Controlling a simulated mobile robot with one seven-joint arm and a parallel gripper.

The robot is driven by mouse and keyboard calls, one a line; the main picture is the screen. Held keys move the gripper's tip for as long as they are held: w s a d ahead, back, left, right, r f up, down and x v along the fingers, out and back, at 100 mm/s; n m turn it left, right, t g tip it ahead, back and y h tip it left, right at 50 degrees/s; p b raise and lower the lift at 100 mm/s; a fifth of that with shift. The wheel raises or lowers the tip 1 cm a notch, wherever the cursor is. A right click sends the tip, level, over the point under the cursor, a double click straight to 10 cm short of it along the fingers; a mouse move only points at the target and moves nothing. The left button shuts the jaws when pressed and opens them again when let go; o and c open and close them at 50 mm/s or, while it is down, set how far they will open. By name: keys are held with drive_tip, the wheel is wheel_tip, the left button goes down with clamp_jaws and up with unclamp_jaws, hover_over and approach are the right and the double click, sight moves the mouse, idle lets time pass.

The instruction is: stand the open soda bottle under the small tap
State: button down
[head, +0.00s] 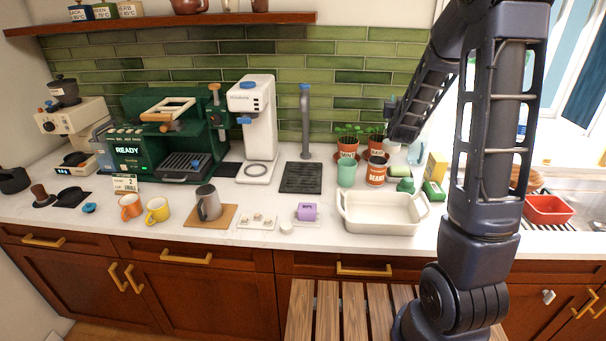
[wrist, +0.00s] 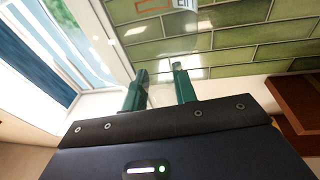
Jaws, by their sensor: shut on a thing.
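The small tap (head: 305,110) is a grey post with a blue top, standing at the back of the counter in the head view. A dark drip grid (head: 301,178) lies in front of its foot, with nothing standing on it. My gripper (wrist: 160,76) has its two green fingers shut on a clear, see-through thing (wrist: 160,94), which looks like the soda bottle. Its outline is faint, and its mouth and tilt cannot be told. In the head view my arm hides most of the gripper. A pale shape (head: 415,152) shows below it, right of the tap.
A white machine (head: 258,120) stands left of the tap. Potted plants (head: 347,140), a green cup (head: 346,174) and a beans can (head: 376,172) stand to its right. A white dish (head: 382,226) and purple block (head: 307,212) lie in front.

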drive_tip(key=shift+w+d+f+n+y, duration=0.15)
drive_tip(key=shift+w+f+n+y, duration=0.2)
drive_tip(key=shift+f, duration=0.3)
drive_tip(key=shift+w+d+f+n+y, duration=0.15)
drive_tip(key=shift+f+y, duration=0.3)
drive_tip(key=shift+f, duration=0.25)
drive_tip(key=shift+w+d+f+n+y, duration=0.2)
drive_tip(key=shift+f+y, duration=0.2)
drive_tip(key=shift+f, duration=0.25)
drive_tip(key=a+r+n+y, duration=0.2)
drive_tip(key=a+r+y, duration=0.15)
drive_tip(key=a, duration=0.55)
drive_tip(key=a+r+n+y, duration=0.2)
drive_tip(key=a+r+y, duration=0.15)
drive_tip(key=a, duration=0.55)
drive_tip(key=s+a+f, duration=0.2)
drive_tip(key=a+f, duration=0.4)
drive_tip(key=a, duration=0.3)
drive_tip(key=s+a+f+g, duration=0.1)
drive_tip(key=s+a+f, duration=0.2)
drive_tip(key=a+f, duration=0.3)
drive_tip(key=shift+s+a, duration=0.3)
drive_tip(key=shift+a, duration=1.35)
drive_tip(key=shift+f, duration=0.25)
drive_tip(key=c, duration=1.1)
unclamp_jaws()
